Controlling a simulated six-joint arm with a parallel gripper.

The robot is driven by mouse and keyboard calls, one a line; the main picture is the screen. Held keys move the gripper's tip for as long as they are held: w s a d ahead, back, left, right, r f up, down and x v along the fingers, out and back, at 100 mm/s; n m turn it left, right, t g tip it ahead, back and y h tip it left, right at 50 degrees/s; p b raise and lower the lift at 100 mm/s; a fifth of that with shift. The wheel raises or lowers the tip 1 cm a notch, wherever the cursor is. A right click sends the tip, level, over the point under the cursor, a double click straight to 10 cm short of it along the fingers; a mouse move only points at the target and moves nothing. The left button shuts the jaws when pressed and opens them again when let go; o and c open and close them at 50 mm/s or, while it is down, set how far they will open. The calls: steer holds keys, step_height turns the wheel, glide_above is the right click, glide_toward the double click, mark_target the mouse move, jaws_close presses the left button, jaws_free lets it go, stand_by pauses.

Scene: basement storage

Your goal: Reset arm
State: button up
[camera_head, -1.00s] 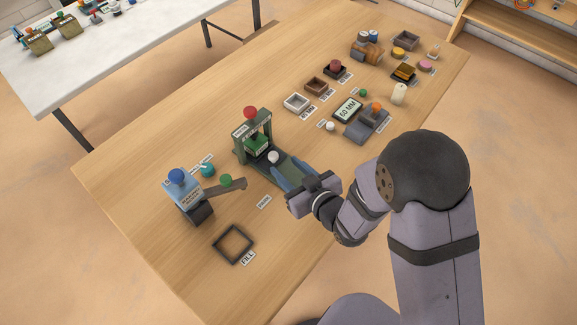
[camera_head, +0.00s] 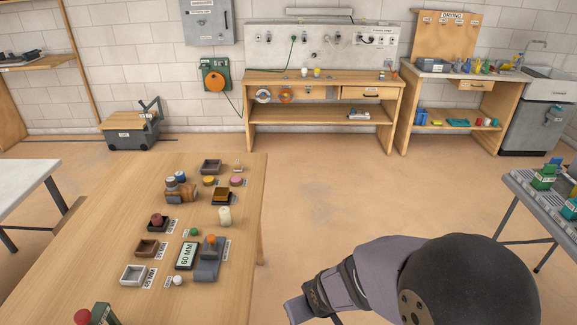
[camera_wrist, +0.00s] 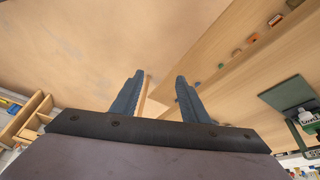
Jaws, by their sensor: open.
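My gripper (camera_wrist: 160,97) shows in the wrist view with its two dark blue fingers apart and nothing between them. In the head view only my arm and wrist show at the lower right, past the right edge of the wooden table (camera_head: 110,215); the fingertips are cut off by the bottom edge. The wrist view shows the table's wood surface (camera_wrist: 225,85) at the right, with the green press (camera_wrist: 300,118) at the far right edge. The gripper touches nothing that I can see.
The table holds a 60 MM sign (camera_head: 187,256), a grey block with an orange knob (camera_head: 208,262), a white tray (camera_head: 133,275) and a cream cylinder (camera_head: 224,216). A workbench (camera_head: 320,82) stands at the back wall. A grey table (camera_head: 545,200) is at right. Open floor lies between.

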steer(key=s+d+r+m+g+h, duration=0.1)
steer(key=s+d+r+m+g, duration=0.3)
steer(key=s+d, duration=0.6)
steer(key=shift+s+d+m, duration=0.25)
steer(key=shift+s+m, duration=0.05)
steer(key=shift+s, duration=0.8)
steer(key=shift+r, duration=0.1)
stand_by(0.5)
